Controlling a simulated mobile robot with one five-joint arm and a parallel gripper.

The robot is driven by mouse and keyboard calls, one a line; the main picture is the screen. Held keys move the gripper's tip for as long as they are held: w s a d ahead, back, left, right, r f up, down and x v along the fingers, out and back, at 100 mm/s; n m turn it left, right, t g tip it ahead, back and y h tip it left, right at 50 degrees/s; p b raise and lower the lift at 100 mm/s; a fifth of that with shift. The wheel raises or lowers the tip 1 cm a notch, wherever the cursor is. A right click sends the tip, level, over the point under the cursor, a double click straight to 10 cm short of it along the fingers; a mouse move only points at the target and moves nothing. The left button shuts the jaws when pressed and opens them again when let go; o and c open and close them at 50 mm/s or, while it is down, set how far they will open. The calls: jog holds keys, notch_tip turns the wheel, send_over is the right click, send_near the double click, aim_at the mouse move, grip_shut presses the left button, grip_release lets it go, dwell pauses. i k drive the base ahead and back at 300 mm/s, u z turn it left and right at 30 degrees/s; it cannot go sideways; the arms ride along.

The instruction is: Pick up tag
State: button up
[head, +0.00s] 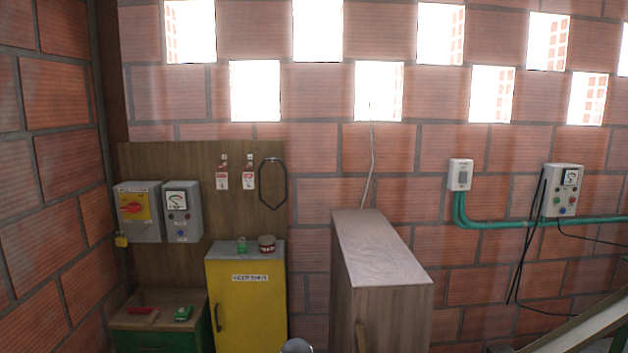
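Two red-and-white tags hang side by side from hooks on a wooden board (192,262) on the brick wall. The left tag (222,178) and the right tag (249,178) look alike, and their print is too small to read. A dark loop (262,184) hangs just right of the right tag. A rounded grey shape, perhaps part of my arm, shows at the bottom edge. I cannot make out my gripper's fingers in this view.
Below the tags stands a yellow cabinet (246,310) with a green padlock (241,245) and a red-white tin (267,243) on top. A wooden cabinet (380,300) stands right. A low bench (135,319) and electrical boxes (138,226) are left.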

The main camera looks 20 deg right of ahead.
aim_at(247, 178)
jog(key=u, duration=0.05)
jog(key=i, duration=1)
jog(key=z, duration=0.1)
